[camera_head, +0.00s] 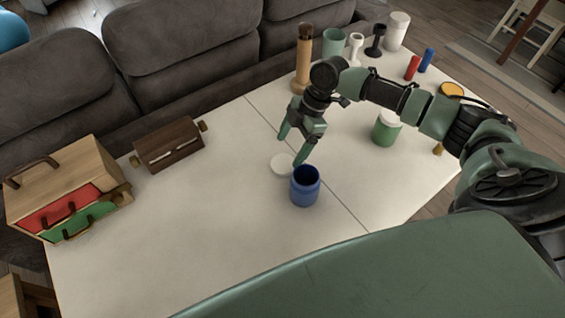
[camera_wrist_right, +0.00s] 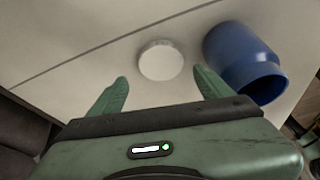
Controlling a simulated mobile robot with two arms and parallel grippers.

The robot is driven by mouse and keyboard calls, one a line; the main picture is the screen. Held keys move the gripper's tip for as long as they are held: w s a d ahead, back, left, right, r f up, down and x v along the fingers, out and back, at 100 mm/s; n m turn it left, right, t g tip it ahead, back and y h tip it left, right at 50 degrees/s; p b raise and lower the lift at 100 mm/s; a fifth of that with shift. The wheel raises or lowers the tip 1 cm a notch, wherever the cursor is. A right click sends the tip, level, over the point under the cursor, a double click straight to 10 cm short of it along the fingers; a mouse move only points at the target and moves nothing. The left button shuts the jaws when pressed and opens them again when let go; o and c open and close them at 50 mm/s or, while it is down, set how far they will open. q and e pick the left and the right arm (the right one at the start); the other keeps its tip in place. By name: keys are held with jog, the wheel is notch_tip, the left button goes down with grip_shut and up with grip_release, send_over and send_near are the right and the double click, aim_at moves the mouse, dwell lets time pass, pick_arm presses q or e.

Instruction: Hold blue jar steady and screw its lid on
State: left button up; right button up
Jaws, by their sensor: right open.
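The blue jar (camera_head: 305,187) stands upright and open-topped on the white table. It also shows in the right wrist view (camera_wrist_right: 228,50), to the right of the fingers. A round white lid (camera_head: 281,165) lies flat on the table just behind and left of the jar; in the right wrist view the lid (camera_wrist_right: 160,61) appears beyond and between the two fingertips. My right gripper (camera_head: 292,147) is open and empty above the lid, fingers pointing down. It also shows in the right wrist view (camera_wrist_right: 162,84). My left gripper is not in view.
A green jar with a white lid (camera_head: 386,128) stands right of the jar. Several items, including a wooden bottle (camera_head: 303,60) and a green cup (camera_head: 333,43), line the back edge. A dark box (camera_head: 169,145) and drawer cabinet (camera_head: 68,188) stand left. The front-left table is clear.

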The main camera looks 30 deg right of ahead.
aim_at(284, 163)
jog(key=shift+f, duration=0.1)
jog(key=shift+p+x, duration=0.6)
jog(key=shift+x, duration=2.05)
jog(key=shift+s+d, duration=0.15)
jog(key=shift+d, duration=0.05)
jog(key=shift+c, duration=0.3)
jog(key=c, duration=1)
